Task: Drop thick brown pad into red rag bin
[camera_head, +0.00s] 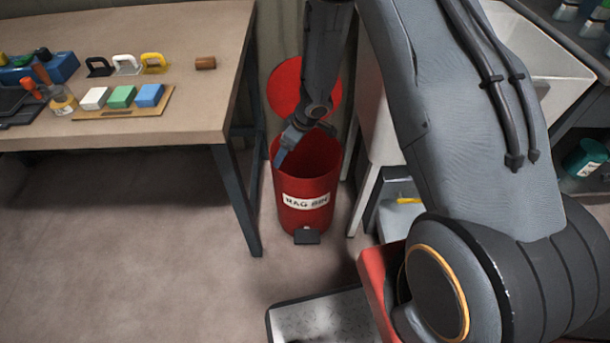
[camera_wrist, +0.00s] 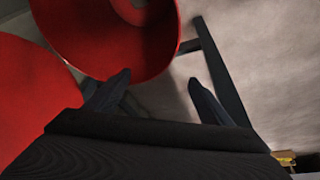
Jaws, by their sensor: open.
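The red rag bin (camera_head: 305,218) stands on the floor beside the table, its round red lid (camera_head: 283,88) raised behind it. My gripper (camera_head: 283,157) points down at the bin's mouth in the head view. In the wrist view my gripper (camera_wrist: 158,76) has its fingers apart with nothing between them. The bin (camera_wrist: 125,45) and part of the lid (camera_wrist: 30,100) lie beyond the fingers. I cannot make out a thick brown pad for certain. A small brown cylinder-like piece (camera_head: 205,63) lies on the table.
The wooden table (camera_head: 205,115) at left holds a thin board (camera_head: 120,113) with white, green and blue blocks, several handled tools and a blue box (camera_head: 42,68). A white cabinet-like unit stands right of the bin. Floor at lower left is clear.

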